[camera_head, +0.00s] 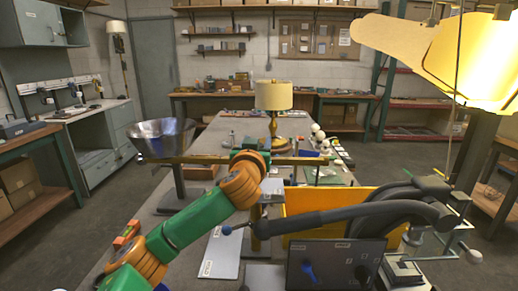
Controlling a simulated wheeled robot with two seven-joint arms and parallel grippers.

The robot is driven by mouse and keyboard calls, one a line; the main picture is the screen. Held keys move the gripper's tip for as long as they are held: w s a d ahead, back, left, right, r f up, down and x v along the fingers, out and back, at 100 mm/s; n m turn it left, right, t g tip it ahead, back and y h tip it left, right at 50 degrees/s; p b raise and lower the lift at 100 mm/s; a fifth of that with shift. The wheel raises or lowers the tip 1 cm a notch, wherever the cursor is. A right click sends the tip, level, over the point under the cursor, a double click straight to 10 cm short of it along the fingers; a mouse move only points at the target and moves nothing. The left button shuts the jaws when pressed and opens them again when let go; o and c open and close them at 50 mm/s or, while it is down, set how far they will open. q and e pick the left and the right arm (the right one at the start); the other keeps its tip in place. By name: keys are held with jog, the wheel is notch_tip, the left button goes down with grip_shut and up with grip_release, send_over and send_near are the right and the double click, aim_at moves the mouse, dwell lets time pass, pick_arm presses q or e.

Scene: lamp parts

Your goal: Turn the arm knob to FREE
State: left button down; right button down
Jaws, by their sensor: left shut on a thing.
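My left arm comes in from the lower left in green and orange. Its far end, with my left gripper (262,171), is at the horizontal brass bar (205,159), by the top of an upright brass post (260,222). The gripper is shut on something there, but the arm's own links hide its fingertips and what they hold. I cannot make out the arm knob or its FREE mark. A blue knob (308,270) shows on a dark panel (336,258) with small white labels too small to read. My right gripper is not in view.
A metal bowl-shaped shade (163,138) is at the bar's left end. A dark grey curved arm (350,213) crosses in front of a yellow panel (325,203). A brass lamp (273,101) stands farther back. A large lit shade (470,60) fills the upper right.

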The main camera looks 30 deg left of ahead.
pick_arm(q)
jog(key=shift+s+a+n+g+y+b, duration=0.2)
jog(key=shift+n+g+y, duration=0.55)
jog(key=shift+y, duration=0.3)
jog(key=shift+s+a+n+g+y+b, duration=0.15)
jog(key=shift+n+g+y, duration=0.55)
jog(key=shift+y, duration=0.35)
jog(key=shift+a+n+y, duration=0.1)
jog(key=shift+n+y, duration=0.15)
jog(key=shift+y, duration=0.05)
jog(key=shift+r, duration=0.1)
jog(key=c, duration=0.7)
grip_release()
jog(key=o, duration=0.4)
jog(key=shift+w, duration=0.15)
jog(key=shift+o, duration=0.2)
